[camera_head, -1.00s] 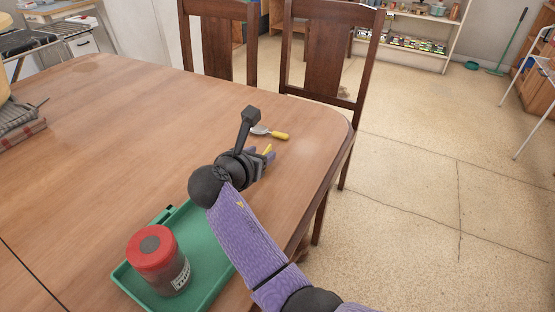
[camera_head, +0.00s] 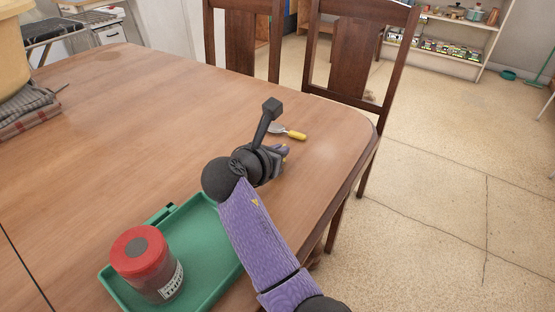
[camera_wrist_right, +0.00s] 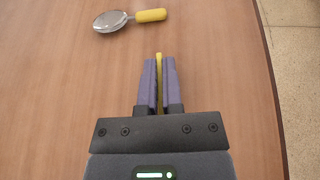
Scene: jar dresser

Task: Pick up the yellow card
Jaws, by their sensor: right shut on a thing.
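My right gripper (camera_wrist_right: 159,82) is shut on the yellow card (camera_wrist_right: 159,60), which shows as a thin yellow strip edge-on between the two purple fingers in the right wrist view. Most of the card is hidden by the fingers. In the head view my right gripper (camera_head: 281,151) is over the table near its right end, and the card cannot be made out there. I cannot tell whether the card touches the table. My left gripper is not in view.
A spoon-like tool with a yellow handle (camera_head: 295,135) lies beyond my right gripper. A green tray (camera_head: 215,240) holds a red-lidded jar (camera_head: 148,265) in front. The wooden table (camera_head: 130,130) is mostly clear. Chairs (camera_head: 355,60) stand behind it. Folded cloth (camera_head: 28,112) lies at left.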

